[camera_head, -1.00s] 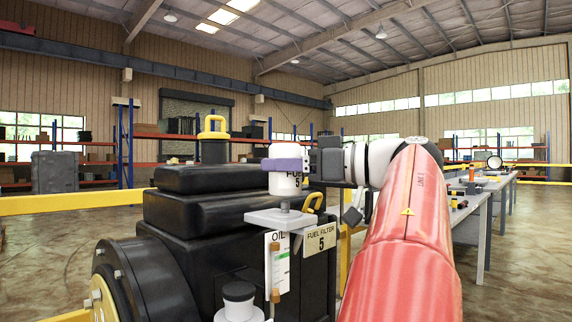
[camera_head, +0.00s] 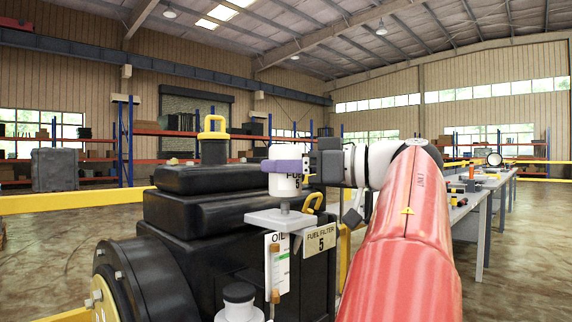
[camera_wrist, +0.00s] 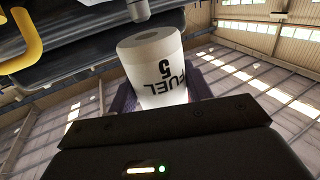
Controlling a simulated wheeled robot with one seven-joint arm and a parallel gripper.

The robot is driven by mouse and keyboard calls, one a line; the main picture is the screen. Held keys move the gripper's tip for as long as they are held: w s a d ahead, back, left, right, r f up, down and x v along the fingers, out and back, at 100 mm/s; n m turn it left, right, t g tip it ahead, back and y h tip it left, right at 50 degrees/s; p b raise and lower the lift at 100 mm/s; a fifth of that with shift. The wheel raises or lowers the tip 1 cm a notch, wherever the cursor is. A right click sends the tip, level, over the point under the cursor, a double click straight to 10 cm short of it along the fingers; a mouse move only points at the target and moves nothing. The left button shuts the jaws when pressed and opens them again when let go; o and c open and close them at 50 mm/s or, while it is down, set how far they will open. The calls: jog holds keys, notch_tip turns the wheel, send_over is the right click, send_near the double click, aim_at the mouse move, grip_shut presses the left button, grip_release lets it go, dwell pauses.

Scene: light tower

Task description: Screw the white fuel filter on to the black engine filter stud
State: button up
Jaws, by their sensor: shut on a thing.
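The white fuel filter (camera_head: 284,187), marked FUEL 5, is upright in my gripper (camera_head: 285,165), whose purple finger pads close around its upper part. The grey engine filter stud (camera_head: 284,208) stands on a light grey bracket plate (camera_head: 268,217) directly below the filter. In the wrist view the filter (camera_wrist: 150,58) shows its end with a dark central hole facing the stud (camera_wrist: 138,9). A small gap shows between them there, with the stud slightly left of the filter's middle. Part of the filter is hidden by the finger pads.
The black engine (camera_head: 200,215) stands left of and behind the bracket. A FUEL FILTER 5 sign (camera_head: 320,239) and an oil gauge (camera_head: 279,262) are below. A workbench (camera_head: 470,205) stands at the right.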

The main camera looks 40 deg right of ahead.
jog(key=shift+f+b, duration=0.75)
jog(key=shift+f, duration=0.45)
dwell(0.3)
jog(key=o, duration=1.4)
jog(key=shift+c, duration=0.2)
jog(key=shift+s, duration=0.1)
jog(key=v, duration=0.7)
jog(key=shift+s+d+p, duration=0.15)
jog(key=shift+s+p, duration=0.15)
jog(key=shift+c, duration=0.3)
